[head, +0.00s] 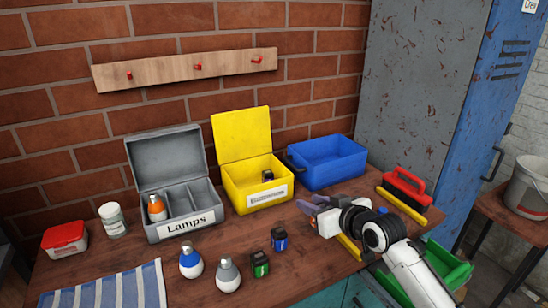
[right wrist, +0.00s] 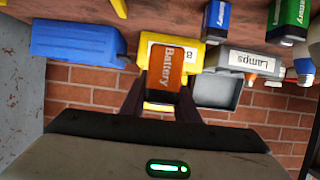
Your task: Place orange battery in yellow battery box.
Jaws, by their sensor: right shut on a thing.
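My right gripper (head: 312,207) is shut on the orange battery (right wrist: 170,72), which shows between the fingers in the right wrist view with its "Battery" lettering. In the head view I cannot make out the battery. The gripper is right of and nearer than the yellow battery box (head: 236,198), apart from it. The box stands open, lid up at the back, with a white label in front. A dark battery (head: 267,176) stands inside it. In the right wrist view the box shows behind the orange battery, partly hidden by it. My left gripper is not in view.
A grey "Lamps" box (head: 152,234) stands left of the yellow box, a blue bin (head: 328,172) right. A blue battery (head: 279,240), a green battery (head: 260,265) and bulbs (head: 191,261) stand in front. A red brush (head: 405,188) lies at right.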

